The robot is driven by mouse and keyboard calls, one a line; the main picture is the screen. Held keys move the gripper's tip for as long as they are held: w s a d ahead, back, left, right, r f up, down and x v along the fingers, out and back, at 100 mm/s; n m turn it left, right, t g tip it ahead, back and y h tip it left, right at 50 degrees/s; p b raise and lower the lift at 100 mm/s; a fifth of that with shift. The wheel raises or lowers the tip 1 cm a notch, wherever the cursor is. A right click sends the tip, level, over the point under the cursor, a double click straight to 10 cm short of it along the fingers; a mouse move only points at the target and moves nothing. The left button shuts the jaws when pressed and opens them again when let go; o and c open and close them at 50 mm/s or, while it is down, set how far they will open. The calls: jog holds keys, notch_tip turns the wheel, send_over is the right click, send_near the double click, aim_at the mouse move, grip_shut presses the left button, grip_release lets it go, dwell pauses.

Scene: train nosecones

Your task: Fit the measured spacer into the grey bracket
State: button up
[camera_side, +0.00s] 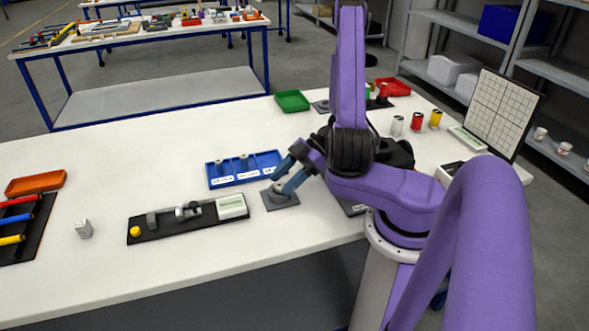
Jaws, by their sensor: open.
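My gripper (281,178) is open, low over the table's middle, with its blue-grey fingers pointing left and down. Just below it is a square dark grey plate (287,205) with a small grey part (280,197) on it. The lower finger is close to that part; I cannot tell if they touch. A blue tray (213,179) with white labels stands behind and left of the plate, with small grey cylinders (244,161) in its compartments. I cannot tell for certain which part is the measured spacer or whether the part on the plate is the grey bracket.
A black measuring fixture (160,229) with a display box (231,206) lies left of the plate. A small grey block (84,229) stands further left, near an orange tray (36,183) and coloured tools. A green tray (292,101) is behind. The front left table is clear.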

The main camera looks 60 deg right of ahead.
jog(key=v, duration=1.2)
jog(key=w+d+n+h, duration=0.1)
jog(key=w+h, duration=0.5)
jog(key=w, duration=0.8)
jog(key=w+a+r+t+h, duration=0.1)
jog(key=w+a+r+h, duration=0.2)
jog(key=w+a+r, duration=0.4)
jog(key=s+a+m+g, duration=0.1)
jog(key=s+a+g, duration=0.1)
jog(key=s+a, duration=0.95)
jog(key=s+a+g, duration=0.2)
jog(key=s, duration=0.7)
jog(key=s+a+r+n+g, duration=0.1)
jog(key=s+a+g, duration=0.1)
jog(key=s, duration=0.8)
jog(key=shift+a+g, duration=0.3)
jog(key=shift+g, duration=0.1)
jog(key=shift+r, duration=0.1)
